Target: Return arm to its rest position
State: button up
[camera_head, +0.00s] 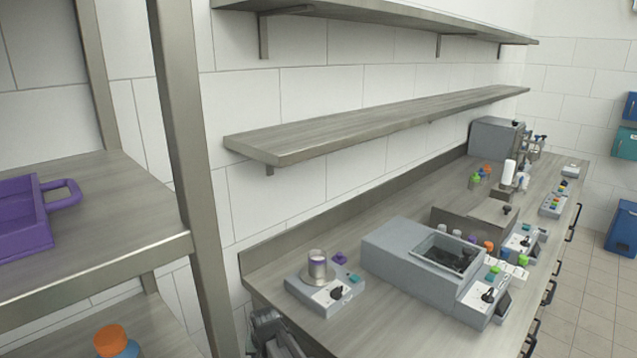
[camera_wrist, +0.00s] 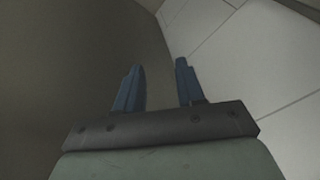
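My gripper (camera_wrist: 158,82) shows in the wrist view with its two blue fingers apart and nothing between them. Behind the fingers are a dark brown-grey surface and a pale tiled surface. In the head view a grey part of my arm shows at the bottom, beside the near end of the counter (camera_head: 352,335). The fingertips cannot be made out in the head view. A small cup filler (camera_head: 325,292) stands on the near end of the counter with a metal cup (camera_head: 317,268) on it.
A larger grey machine (camera_head: 405,262) stands right of the cup filler, with more devices farther back. A metal rack post (camera_head: 190,160) rises at the left, near my arm. A purple tray (camera_head: 20,225) lies on the rack. A wall shelf (camera_head: 380,125) hangs above the counter.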

jog(key=s+d+f+n+g+h, duration=0.1)
jog(key=s+d+f+n+g, duration=0.15)
jog(key=s+d+f, duration=0.75)
jog(key=s+d+f+n+g+h, duration=0.1)
jog(key=s+d+f+n, duration=0.3)
jog(key=s+d+f, duration=0.7)
jog(key=s+d+f+m+g, duration=0.3)
jog(key=s+d, duration=0.3)
jog(key=s, duration=0.4)
jog(key=s+d+f+m+g, duration=0.3)
jog(key=s+d, duration=0.3)
jog(key=s, duration=0.4)
jog(key=shift+d+m, duration=0.2)
jog(key=shift+m, duration=0.45)
jog(key=shift+s, duration=0.1)
